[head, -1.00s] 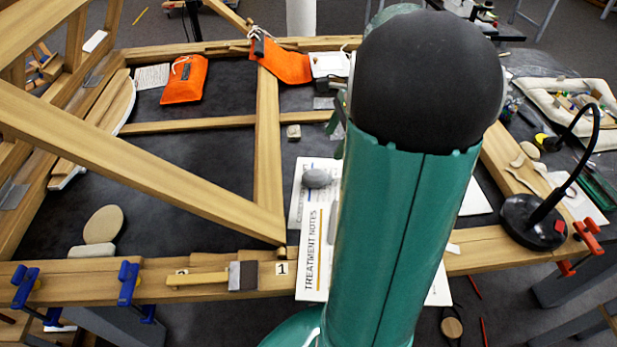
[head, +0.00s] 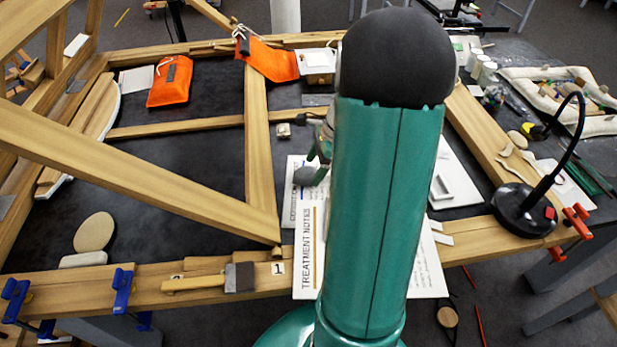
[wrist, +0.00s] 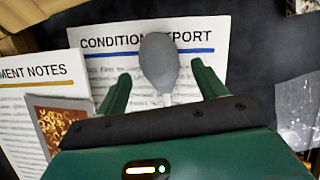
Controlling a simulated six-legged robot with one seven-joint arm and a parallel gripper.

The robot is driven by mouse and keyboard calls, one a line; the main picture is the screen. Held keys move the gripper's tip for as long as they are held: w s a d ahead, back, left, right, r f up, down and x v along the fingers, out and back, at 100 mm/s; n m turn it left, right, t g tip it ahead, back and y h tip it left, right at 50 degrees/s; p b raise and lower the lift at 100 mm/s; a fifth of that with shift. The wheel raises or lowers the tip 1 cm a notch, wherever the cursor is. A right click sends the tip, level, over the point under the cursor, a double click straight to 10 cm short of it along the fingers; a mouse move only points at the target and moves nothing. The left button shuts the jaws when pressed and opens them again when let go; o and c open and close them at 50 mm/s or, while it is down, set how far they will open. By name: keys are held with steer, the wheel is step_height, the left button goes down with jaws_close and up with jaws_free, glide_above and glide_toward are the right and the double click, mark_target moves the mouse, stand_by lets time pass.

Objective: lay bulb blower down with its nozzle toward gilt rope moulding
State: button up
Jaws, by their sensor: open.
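The grey bulb blower (wrist: 158,58) lies on the white condition report sheet (wrist: 215,35). In the wrist view it narrows toward the bottom, where a pale tip shows faintly. In the head view the blower (head: 304,176) is partly covered by my gripper (head: 318,160). My gripper (wrist: 160,80) is open, with one green finger on each side of the blower's lower end; I cannot tell whether they touch it. I cannot make out the gilt rope moulding for certain in either view.
Treatment notes (wrist: 30,90) lie beside the report. A wooden frame with a diagonal beam (head: 150,160) stands at left. A black lamp (head: 525,208) stands at right. My arm hides the middle of the table.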

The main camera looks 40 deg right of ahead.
steer(key=shift+x, duration=1.4)
steer(key=c, duration=1.1)
steer(key=shift+r, duration=0.1)
